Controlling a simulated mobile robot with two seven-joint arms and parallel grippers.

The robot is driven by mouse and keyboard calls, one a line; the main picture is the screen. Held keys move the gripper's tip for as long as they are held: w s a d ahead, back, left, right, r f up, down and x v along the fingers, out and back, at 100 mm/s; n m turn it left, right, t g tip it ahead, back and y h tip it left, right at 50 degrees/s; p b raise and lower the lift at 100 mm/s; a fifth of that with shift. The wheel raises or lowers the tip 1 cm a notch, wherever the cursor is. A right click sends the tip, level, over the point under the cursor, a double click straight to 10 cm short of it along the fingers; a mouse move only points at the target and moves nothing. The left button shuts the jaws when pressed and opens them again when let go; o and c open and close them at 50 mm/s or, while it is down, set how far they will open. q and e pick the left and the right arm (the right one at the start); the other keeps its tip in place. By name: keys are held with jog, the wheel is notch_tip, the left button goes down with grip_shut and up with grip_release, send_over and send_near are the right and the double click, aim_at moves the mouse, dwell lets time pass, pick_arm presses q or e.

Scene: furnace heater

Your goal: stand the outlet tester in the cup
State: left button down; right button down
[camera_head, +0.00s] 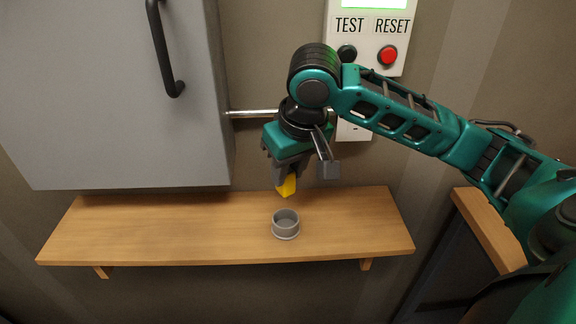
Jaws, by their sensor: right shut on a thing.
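The outlet tester (287,186) is a small yellow piece, and only its lower part shows below my right gripper (286,173). My right gripper is shut on it and points down above the shelf. The cup (286,225) is a short round grey holder, upright on the wooden shelf and open at the top. The tester appears above the cup in the picture, apart from it; how far back it is from the cup is hard to tell. The upper part of the tester is hidden by the gripper. My left gripper is not in view.
The wooden shelf (130,232) is bare around the cup. A grey cabinet (110,100) with a black handle (164,50) is at the left. A panel (366,55) with TEST and RESET buttons is behind my right arm. Another wooden surface (490,228) is at the right.

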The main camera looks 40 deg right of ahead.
aim_at(290, 182)
jog(key=shift+f, duration=2.45)
jog(key=shift+f+b, duration=0.35)
jog(key=shift+f, duration=1.6)
jog(key=shift+p, duration=0.35)
dwell(0.7)
dwell(1.0)
jog(key=c, duration=0.8)
grip_release()
jog(key=v, duration=1.3)
